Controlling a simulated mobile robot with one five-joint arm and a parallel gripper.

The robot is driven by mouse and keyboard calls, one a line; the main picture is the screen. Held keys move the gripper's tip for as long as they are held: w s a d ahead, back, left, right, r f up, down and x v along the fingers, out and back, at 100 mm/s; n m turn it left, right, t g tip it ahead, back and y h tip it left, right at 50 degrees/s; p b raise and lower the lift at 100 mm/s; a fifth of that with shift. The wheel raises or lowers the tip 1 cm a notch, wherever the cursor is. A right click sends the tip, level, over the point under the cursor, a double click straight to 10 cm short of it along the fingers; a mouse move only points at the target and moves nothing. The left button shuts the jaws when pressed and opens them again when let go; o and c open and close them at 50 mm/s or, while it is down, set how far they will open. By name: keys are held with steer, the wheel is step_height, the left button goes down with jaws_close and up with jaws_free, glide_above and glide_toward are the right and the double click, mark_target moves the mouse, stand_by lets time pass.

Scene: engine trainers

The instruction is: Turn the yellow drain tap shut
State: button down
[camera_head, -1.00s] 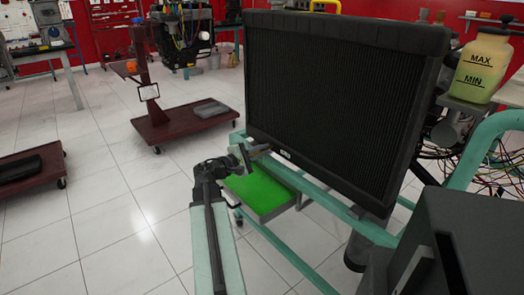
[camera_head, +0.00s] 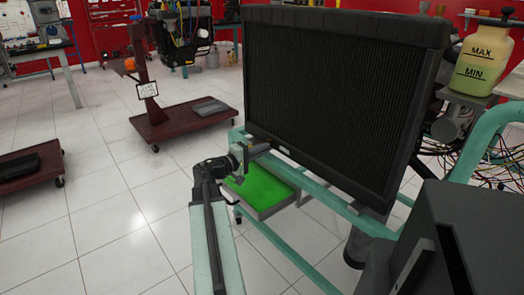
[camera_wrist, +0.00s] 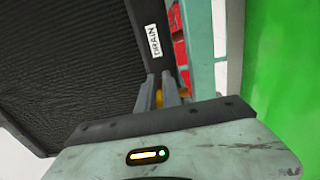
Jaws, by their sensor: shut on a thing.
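In the head view my gripper (camera_head: 247,155) is at the lower left corner of the black radiator (camera_head: 335,105), and I cannot make out the tap there.
A tray with bright green liquid (camera_head: 262,190) sits below my gripper, inside the teal frame (camera_head: 300,180). A dark box (camera_head: 460,240) stands at right front. A coolant bottle (camera_head: 480,62) stands at upper right.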

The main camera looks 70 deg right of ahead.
steer(key=shift+w, duration=0.15)
steer(key=c, duration=1.5)
jaws_free()
steer(key=v, duration=0.7)
steer(key=shift+w+a+f, duration=0.1)
steer(key=shift+w+a, duration=0.1)
steer(key=shift+a, duration=0.1)
